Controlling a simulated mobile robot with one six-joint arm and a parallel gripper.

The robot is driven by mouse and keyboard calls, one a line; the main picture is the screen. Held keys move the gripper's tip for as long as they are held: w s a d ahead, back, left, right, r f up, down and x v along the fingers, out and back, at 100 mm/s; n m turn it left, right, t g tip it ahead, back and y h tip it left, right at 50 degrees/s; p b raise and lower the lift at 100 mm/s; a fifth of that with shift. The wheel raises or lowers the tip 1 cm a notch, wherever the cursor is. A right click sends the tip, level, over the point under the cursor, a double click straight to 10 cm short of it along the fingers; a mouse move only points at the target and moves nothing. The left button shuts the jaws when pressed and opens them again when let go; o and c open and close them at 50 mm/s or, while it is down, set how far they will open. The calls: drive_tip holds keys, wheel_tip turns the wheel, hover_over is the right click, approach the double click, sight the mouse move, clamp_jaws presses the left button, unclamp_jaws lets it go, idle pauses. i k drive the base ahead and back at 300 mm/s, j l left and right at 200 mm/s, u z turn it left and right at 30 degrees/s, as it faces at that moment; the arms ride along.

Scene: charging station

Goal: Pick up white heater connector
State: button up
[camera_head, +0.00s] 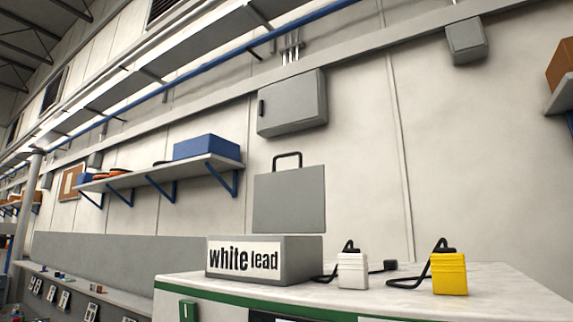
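A white block-shaped connector (353,271) stands upright on the pale bench top (500,294), right of the middle of the picture. A black cable loops from its top and lies on the bench around it. A similar yellow connector (449,274) stands to its right, also with a black cable. A grey box (300,260) with a sign reading "white lead" stands just left of the white connector. My gripper is not in view.
A grey panel with a black handle (289,200) stands upright behind the sign box. A shelf (160,172) with a blue box (207,147) is on the wall at left. A grey wall cabinet (292,104) hangs above.

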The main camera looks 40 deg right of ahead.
sight(353, 269)
drive_tip(key=z, duration=1.3)
